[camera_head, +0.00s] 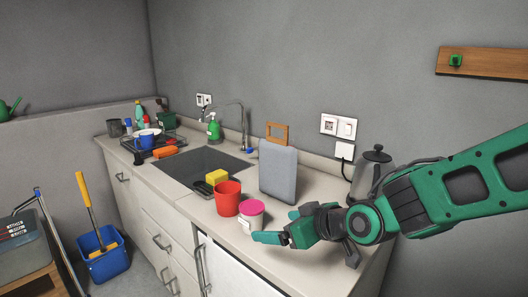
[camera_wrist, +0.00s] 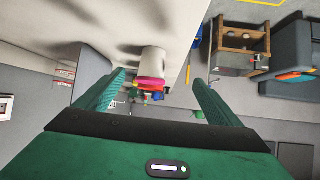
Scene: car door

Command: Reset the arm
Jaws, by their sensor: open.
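My green arm reaches in from the right in the head view. My gripper (camera_head: 272,238) is over the counter at the front, close to a white cup with a pink rim (camera_head: 252,213). In the wrist view my gripper (camera_wrist: 160,85) has its two green fingers spread apart. The pink-rimmed cup (camera_wrist: 152,62) shows beyond and between the fingers, and nothing is seen held.
A red cup (camera_head: 228,198), a grey board (camera_head: 278,174) and a metal kettle (camera_head: 371,176) stand on the counter (camera_head: 310,262) near my arm. The sink (camera_head: 193,165) lies further left. A blue bucket (camera_head: 103,254) stands on the floor.

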